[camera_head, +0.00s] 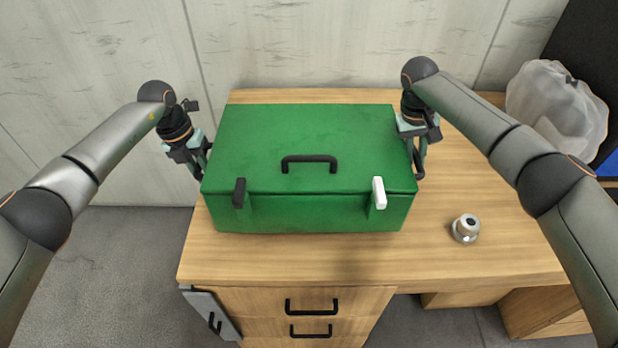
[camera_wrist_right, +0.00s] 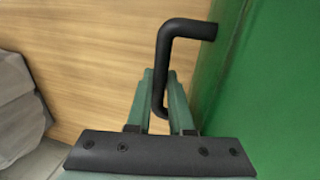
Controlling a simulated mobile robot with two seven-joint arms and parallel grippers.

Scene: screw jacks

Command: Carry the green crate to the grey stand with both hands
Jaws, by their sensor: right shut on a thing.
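The green crate (camera_head: 300,135) with a closed lid is over the wooden desk in the head view. It has a black handle on top, one black latch and one white latch in front. My right gripper (camera_head: 418,165) is at its right side, shut on the black side handle, which shows between the fingers in the right wrist view (camera_wrist_right: 163,85). My left gripper (camera_head: 203,168) is at the crate's left side. Its fingertips are partly hidden at the crate's edge, so its grip cannot be made out. No grey stand can be clearly made out.
The wooden desk (camera_head: 500,250) has free room right of the crate, with a small round metal object (camera_head: 465,228) on it. A translucent white bag (camera_head: 556,105) stands at the far right. A pale wall (camera_head: 300,40) is behind the desk.

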